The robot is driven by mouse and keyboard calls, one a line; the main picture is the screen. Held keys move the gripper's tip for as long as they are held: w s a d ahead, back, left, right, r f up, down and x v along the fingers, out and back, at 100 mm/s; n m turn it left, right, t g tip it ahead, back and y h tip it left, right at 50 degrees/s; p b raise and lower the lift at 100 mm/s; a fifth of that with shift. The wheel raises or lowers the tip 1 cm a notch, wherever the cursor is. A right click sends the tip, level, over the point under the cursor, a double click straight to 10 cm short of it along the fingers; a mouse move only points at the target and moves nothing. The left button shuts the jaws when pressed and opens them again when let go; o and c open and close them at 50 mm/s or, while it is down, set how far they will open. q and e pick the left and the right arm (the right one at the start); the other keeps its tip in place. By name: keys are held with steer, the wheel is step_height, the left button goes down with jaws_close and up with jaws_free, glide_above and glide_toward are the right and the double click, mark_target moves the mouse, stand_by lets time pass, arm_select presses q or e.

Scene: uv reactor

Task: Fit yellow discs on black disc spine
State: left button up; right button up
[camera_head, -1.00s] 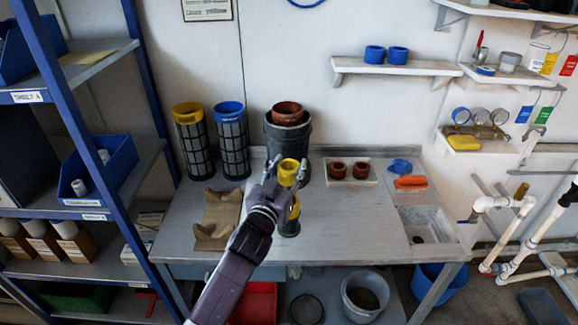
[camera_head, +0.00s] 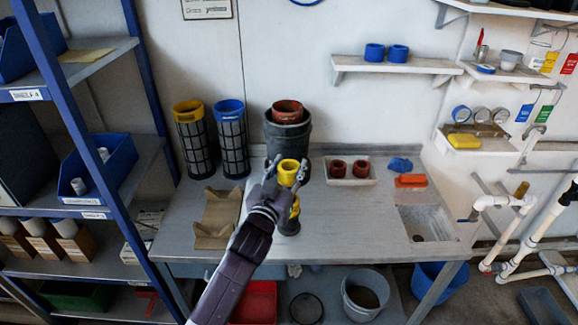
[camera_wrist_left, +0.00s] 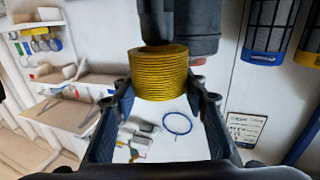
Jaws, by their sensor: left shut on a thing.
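A ribbed yellow piece that looks like a stack of discs (camera_wrist_left: 160,75) sits between the two fingers of my left gripper (camera_head: 287,172), which is shut on it. In the head view the yellow stack (camera_head: 288,173) is an open ring seen from above, over the workbench. Directly below it stands a black cylindrical part (camera_head: 290,227), likely the disc spine, with some yellow showing just above it. In the left wrist view a black cylinder (camera_wrist_left: 158,25) adjoins the yellow stack; I cannot tell whether they touch. My right gripper is not in view.
A large black pot with a reddish ring (camera_head: 288,112) stands close behind. Yellow-topped (camera_head: 191,135) and blue-topped (camera_head: 231,135) mesh filters stand at the left. A tray with red rings (camera_head: 350,180) lies right. The bench front right (camera_head: 345,235) is clear.

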mark_target(289, 188)
arm_select(q)
steer(key=shift+f+b, duration=1.3)
steer(key=shift+f, duration=0.55)
steer(key=shift+f+b, duration=1.45)
steer(key=shift+f, duration=0.4)
steer(key=shift+f, duration=0.1)
steer(key=o, duration=1.2)
steer(key=v, duration=1.2)
